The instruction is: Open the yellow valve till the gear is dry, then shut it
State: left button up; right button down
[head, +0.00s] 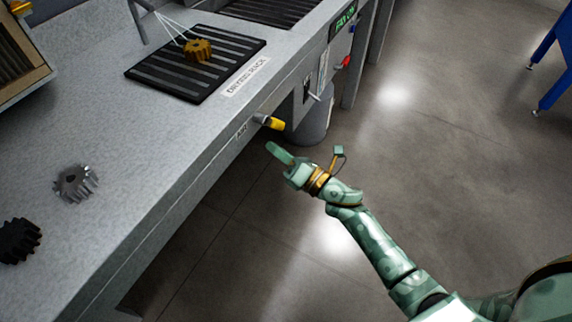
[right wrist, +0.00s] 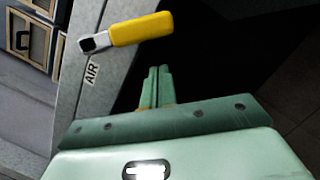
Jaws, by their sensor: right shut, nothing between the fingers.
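The yellow valve (head: 271,123) is a lever handle on the front edge of the bench, beside an "AIR" label. In the right wrist view the yellow valve (right wrist: 142,29) points right from its metal stem. An orange-brown gear (head: 198,50) stands on the black slatted drying rack (head: 147,75), with pale streaks reaching it from a bent nozzle (head: 138,22). My right gripper (head: 271,147) is shut and empty, just below and in front of the valve, apart from it. In the right wrist view its fingertips (right wrist: 155,70) lie together below the handle. My left gripper is not in view.
A grey gear (head: 75,183) and a dark gear (head: 19,240) lie on the grey bench (head: 125,150) at the left. A grey bin (head: 312,120) stands under the bench beyond the valve. A red knob (head: 346,62) is farther along the front.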

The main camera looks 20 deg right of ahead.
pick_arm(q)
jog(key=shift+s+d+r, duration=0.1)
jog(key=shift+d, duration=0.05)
pick_arm(e)
jog(key=shift+w+d+r, duration=0.45)
jog(key=shift+d+r, duration=0.2)
jog(key=shift+r, duration=0.2)
jog(key=shift+d, duration=0.1)
